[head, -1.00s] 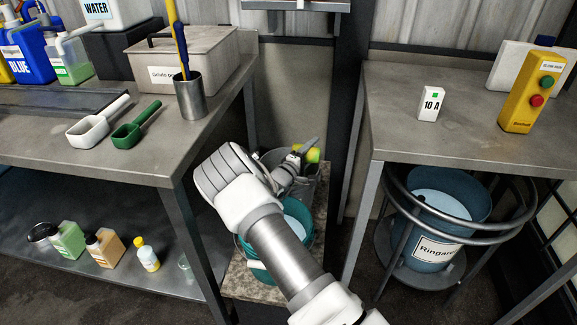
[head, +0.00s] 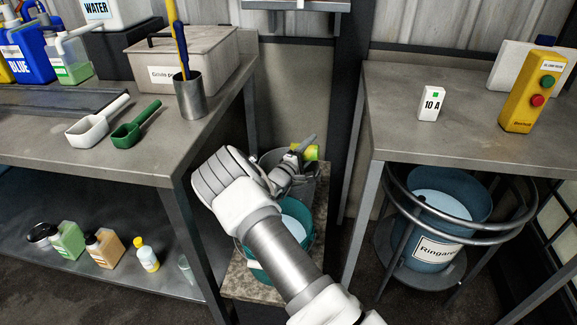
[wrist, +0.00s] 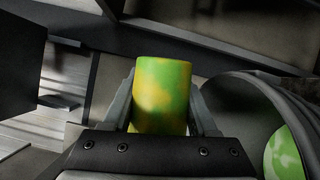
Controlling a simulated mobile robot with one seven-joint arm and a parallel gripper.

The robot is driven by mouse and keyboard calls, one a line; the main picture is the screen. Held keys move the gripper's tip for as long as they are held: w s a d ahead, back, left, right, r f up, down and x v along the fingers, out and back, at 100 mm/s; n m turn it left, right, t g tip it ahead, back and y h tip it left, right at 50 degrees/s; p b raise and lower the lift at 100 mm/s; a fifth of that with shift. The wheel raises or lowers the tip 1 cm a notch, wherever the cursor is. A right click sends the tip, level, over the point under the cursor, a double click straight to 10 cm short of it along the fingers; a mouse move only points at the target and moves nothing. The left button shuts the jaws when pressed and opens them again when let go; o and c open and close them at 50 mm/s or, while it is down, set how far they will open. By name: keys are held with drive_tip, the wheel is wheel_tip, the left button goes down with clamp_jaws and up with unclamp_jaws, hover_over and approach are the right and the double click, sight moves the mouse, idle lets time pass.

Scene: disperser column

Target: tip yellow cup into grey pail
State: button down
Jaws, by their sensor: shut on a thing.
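The yellow cup (wrist: 161,95), with green patches on its side, is between the two fingers of my gripper (wrist: 163,110) in the wrist view. My gripper is shut on it. In the head view the cup (head: 312,152) is small, partly hidden by my gripper (head: 301,156), and looks tipped onto its side over the grey pail (head: 318,184). The pail stands behind the teal bucket, partly covered by my arm. The cup's mouth and contents are hidden.
A teal bucket (head: 305,222) with pale liquid stands in front of the pail, under my arm, on a stone slab (head: 240,280). Steel table (head: 225,105) is at left, another (head: 420,145) at right. A blue bucket (head: 425,250) sits in a ring stand at right.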

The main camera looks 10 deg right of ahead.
drive_tip(key=shift+w+a+r+n+t+h+b, duration=0.1)
drive_tip(key=shift+a+r+n+t+b, duration=0.2)
drive_tip(key=shift+n, duration=0.5)
drive_tip(key=shift+w+a+r+n+t+h+b, duration=0.15)
drive_tip(key=shift+a+r+n+t, duration=0.15)
drive_tip(key=shift+n, duration=0.5)
drive_tip(key=shift+w+a+r+n+t+h+b, duration=0.1)
drive_tip(key=shift+a+r+n+t+b, duration=0.15)
drive_tip(key=shift+n, duration=0.55)
idle(0.5)
idle(0.8)
